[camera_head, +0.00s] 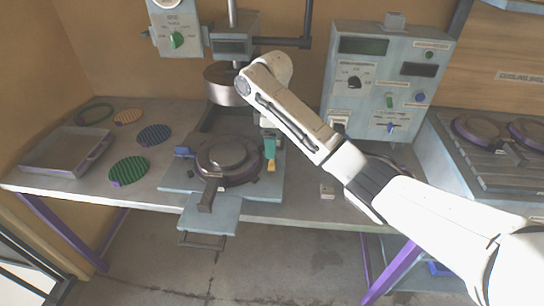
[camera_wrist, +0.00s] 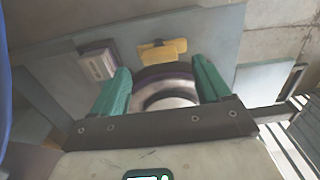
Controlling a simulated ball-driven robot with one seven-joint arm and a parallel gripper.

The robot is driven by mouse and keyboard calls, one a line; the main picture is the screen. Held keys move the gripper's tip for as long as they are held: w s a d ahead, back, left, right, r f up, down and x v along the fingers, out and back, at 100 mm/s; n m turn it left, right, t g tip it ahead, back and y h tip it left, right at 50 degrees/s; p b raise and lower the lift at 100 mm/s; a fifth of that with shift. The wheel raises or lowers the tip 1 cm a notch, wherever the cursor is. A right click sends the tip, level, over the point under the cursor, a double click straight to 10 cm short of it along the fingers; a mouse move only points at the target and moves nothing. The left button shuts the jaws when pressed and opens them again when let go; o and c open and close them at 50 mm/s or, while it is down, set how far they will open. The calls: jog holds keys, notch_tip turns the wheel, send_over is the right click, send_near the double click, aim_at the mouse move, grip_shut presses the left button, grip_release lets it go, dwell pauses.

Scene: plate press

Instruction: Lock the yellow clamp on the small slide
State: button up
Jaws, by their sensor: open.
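The yellow clamp (camera_head: 271,167) is a small piece at the right side of the round dark die on the press. In the wrist view the yellow clamp (camera_wrist: 160,50) lies flat just beyond and between my fingertips, apart from both. My gripper (camera_head: 270,148) points down over it, with teal fingers; in the wrist view my gripper (camera_wrist: 160,67) is open and empty. The slide (camera_head: 212,218) is a grey-blue plate under the die, sticking out at the front. Whether the clamp is locked cannot be told.
A blue clamp (camera_head: 182,152) sits left of the die. The press head (camera_head: 228,84) hangs behind and above. A control box (camera_head: 385,85) stands at the back right. A grey tray (camera_head: 65,152) and several round grids, one green (camera_head: 128,171), lie at left.

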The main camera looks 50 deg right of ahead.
aim_at(272, 161)
jog(key=shift+f, duration=2.05)
jog(key=c, duration=1)
